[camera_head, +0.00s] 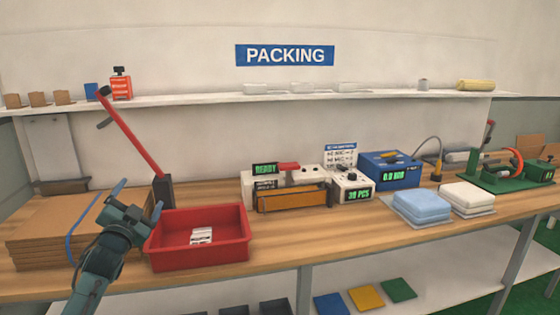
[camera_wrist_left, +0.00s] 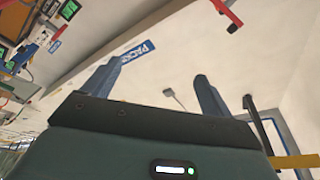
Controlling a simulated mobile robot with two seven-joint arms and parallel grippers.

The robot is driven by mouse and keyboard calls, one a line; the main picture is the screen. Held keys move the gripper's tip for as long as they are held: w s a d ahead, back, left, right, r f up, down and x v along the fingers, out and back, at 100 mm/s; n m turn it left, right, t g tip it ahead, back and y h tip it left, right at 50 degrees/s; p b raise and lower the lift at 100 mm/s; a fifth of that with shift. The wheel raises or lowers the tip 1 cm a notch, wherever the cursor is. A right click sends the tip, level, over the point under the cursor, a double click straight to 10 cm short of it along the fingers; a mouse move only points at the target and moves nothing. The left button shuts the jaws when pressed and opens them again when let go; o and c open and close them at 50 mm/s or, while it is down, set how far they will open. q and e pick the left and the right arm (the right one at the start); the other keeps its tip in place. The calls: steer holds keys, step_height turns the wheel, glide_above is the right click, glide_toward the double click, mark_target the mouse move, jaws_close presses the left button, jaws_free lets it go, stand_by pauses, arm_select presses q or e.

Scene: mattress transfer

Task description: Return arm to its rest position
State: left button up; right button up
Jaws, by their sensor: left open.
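My left gripper (camera_head: 138,200) is raised in front of the bench, between the stack of flat cardboard and the red bin (camera_head: 200,237). Its fingers are apart with nothing between them. The left wrist view also shows my left gripper (camera_wrist_left: 158,80) open, its two blue-grey fingers spread against the wall. The red bin holds a small white packet (camera_head: 201,236). My right gripper does not show in either view.
A wooden bench (camera_head: 330,232) carries strapped cardboard (camera_head: 60,235), a red lever arm (camera_head: 133,135), a sealing machine (camera_head: 290,198), a blue box (camera_head: 392,170), and blue (camera_head: 422,205) and white (camera_head: 467,197) folded pads. A shelf (camera_head: 200,100) runs behind. Bare bench lies right of the bin.

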arm_select(q)
steer(key=s+d+f+n+g+h, duration=0.1)
steer(key=s+d+f+n+g, duration=0.25)
steer(key=f, duration=0.75)
steer(key=s+d+f+n+g, duration=0.15)
steer(key=s+d+f, duration=0.25)
steer(key=s+f, duration=0.45)
steer(key=s+d+f+g+h, duration=0.1)
steer(key=s+d+f, duration=0.3)
steer(key=s, duration=0.5)
steer(key=s+d+f+g+h, duration=0.1)
steer(key=s+d+f, duration=0.3)
steer(key=s, duration=0.5)
steer(key=s+d+f+g+h, duration=0.1)
steer(key=s+d+f+g, duration=0.2)
steer(key=s, duration=0.6)
steer(key=shift+d+f+n, duration=0.3)
steer(key=shift+d+f, duration=0.25)
steer(key=shift+d, duration=0.2)
steer(key=shift+s, duration=0.1)
